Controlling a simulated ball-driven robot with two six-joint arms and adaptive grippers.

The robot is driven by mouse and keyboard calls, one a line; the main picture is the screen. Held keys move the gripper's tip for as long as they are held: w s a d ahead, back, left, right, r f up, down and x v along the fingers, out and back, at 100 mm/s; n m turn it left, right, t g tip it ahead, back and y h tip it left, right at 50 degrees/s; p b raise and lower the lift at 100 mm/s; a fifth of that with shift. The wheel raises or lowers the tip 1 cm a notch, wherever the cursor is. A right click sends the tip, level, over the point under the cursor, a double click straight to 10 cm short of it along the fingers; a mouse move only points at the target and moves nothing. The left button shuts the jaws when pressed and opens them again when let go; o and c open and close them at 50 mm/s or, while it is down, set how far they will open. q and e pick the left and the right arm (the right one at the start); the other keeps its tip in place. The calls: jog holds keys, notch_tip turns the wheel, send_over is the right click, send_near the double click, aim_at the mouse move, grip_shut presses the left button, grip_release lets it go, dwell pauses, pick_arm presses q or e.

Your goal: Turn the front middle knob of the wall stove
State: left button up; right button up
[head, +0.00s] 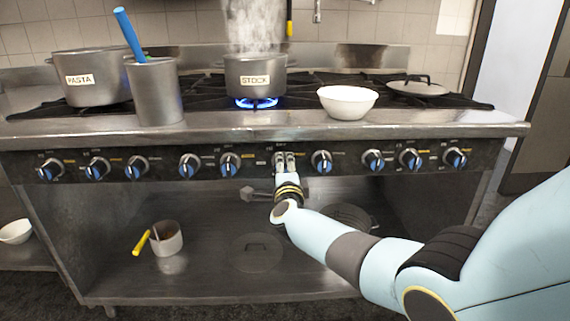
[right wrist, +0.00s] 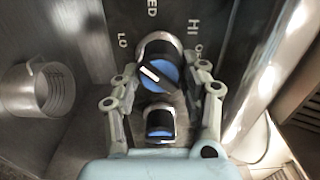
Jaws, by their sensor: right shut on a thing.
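The stove's front panel (head: 258,163) carries a row of blue-and-silver knobs. My right gripper (head: 285,162) is at the panel near its middle, shut on a knob that it mostly hides in the head view. In the right wrist view this knob (right wrist: 158,74) sits between the two fingers, blue with a white pointer line slanting toward the upper left. LO, MED and HI marks stand around it. A smaller blue-and-silver shape (right wrist: 160,123) shows nearer the palm; I cannot tell whether it is a reflection. My left gripper is not in view.
Neighbouring knobs stand left (head: 230,163) and right (head: 321,162) of the gripper. A steaming STOCK pot (head: 255,76) is over a lit blue flame. A white bowl (head: 347,102) stands near the stove's front edge. A grey pot (head: 155,92) holds a blue-handled utensil. The shelf below holds a cup (head: 167,240).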

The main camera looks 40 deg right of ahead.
jog(key=shift+a+n+p, duration=0.1)
jog(key=shift+n+p, duration=0.75)
jog(key=shift+n, duration=1.25)
jog(key=o, duration=1.2)
jog(key=v, duration=1.2)
